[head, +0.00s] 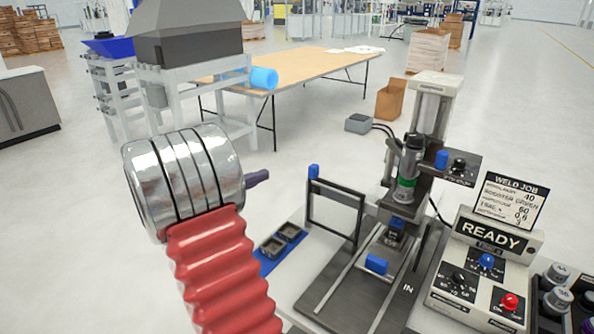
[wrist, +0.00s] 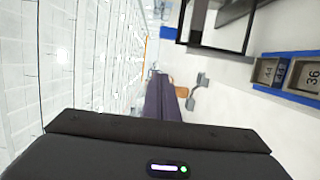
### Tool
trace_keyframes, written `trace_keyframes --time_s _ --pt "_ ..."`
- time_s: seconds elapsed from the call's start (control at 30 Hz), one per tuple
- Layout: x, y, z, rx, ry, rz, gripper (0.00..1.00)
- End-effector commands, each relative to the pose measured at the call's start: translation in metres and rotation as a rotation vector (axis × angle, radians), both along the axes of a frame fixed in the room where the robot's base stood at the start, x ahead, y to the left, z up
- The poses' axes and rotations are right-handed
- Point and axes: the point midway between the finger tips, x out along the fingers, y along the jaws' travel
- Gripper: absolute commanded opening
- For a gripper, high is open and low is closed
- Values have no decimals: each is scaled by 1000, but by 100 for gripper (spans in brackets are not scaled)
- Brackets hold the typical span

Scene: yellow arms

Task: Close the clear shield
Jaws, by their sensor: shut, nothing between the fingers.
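The clear shield (head: 335,212) is a dark-framed, see-through panel standing upright at the left of the welding press (head: 408,170). A blue knob (head: 313,171) sits on its top left corner. The press's work area is not covered by it. Part of the shield's frame (wrist: 222,45) shows at the top of the wrist view. My gripper (head: 264,176) points right towards the shield, with a gap between them, left of the blue knob. In the wrist view its dark fingers (wrist: 161,76) are together and empty.
A blue tray (head: 268,262) with small dark parts lies left of the press. A control box (head: 485,265) reading READY stands at right, with bottles (head: 560,300) beyond it. A blue handle (head: 376,264) sits on the press slide.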

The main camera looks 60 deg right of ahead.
Motion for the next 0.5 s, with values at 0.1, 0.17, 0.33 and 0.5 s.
trace_keyframes --time_s 0.1,0.17,0.33,0.5 --pt "0 0 0 1 0 0 0" --pt "0 0 0 1 0 0 0" --pt "-2 -4 0 2 -1 -2 0" --pt "-9 -18 0 2 -1 -3 0"
